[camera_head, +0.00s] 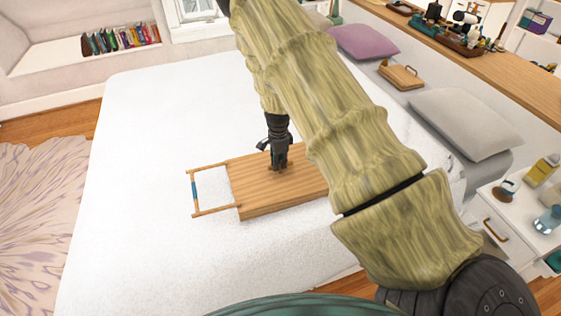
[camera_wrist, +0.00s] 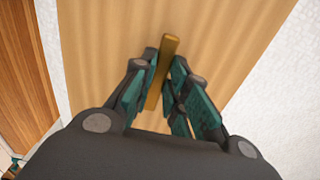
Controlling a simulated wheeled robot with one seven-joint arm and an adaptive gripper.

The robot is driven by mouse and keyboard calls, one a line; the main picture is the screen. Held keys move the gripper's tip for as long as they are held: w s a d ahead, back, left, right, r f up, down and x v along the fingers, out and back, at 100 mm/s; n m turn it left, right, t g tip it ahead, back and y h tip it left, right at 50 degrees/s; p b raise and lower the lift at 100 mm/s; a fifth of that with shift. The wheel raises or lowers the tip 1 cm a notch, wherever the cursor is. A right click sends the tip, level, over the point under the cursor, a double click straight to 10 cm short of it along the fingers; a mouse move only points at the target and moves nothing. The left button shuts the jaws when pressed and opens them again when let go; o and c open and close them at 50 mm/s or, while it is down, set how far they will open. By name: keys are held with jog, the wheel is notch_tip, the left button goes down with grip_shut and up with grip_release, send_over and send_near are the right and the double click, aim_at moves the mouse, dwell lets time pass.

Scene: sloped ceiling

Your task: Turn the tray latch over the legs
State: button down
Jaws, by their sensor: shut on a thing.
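The wooden tray (camera_head: 250,188) lies on the white bed, its right end hidden behind my arm. A leg frame (camera_head: 192,191) with a blue band on its crossbar sticks out past the tray's left end. My gripper (camera_head: 278,166) points down at the tray's underside or top; I cannot tell which. In the wrist view, my gripper (camera_wrist: 163,68) is shut on the latch (camera_wrist: 171,46), a narrow brass-coloured bar over the tray's bare wood (camera_wrist: 110,35). The latch's far end shows beyond the fingertips. In the head view, the gripper hides the latch.
The white bed (camera_head: 140,150) is clear left of the tray. A purple pillow (camera_head: 365,41), a grey pillow (camera_head: 465,120) and a small wooden handled object (camera_head: 401,76) lie along the right side. A white nightstand (camera_head: 510,232) with bottles stands at the right.

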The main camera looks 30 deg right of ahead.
jog(key=shift+s, duration=0.15)
jog(key=c, duration=1.4)
grip_release()
jog(key=shift+r, duration=0.6)
notch_tip(320, 180, up, 11)
jog(key=shift+f, duration=0.1)
jog(key=shift+a, duration=0.1)
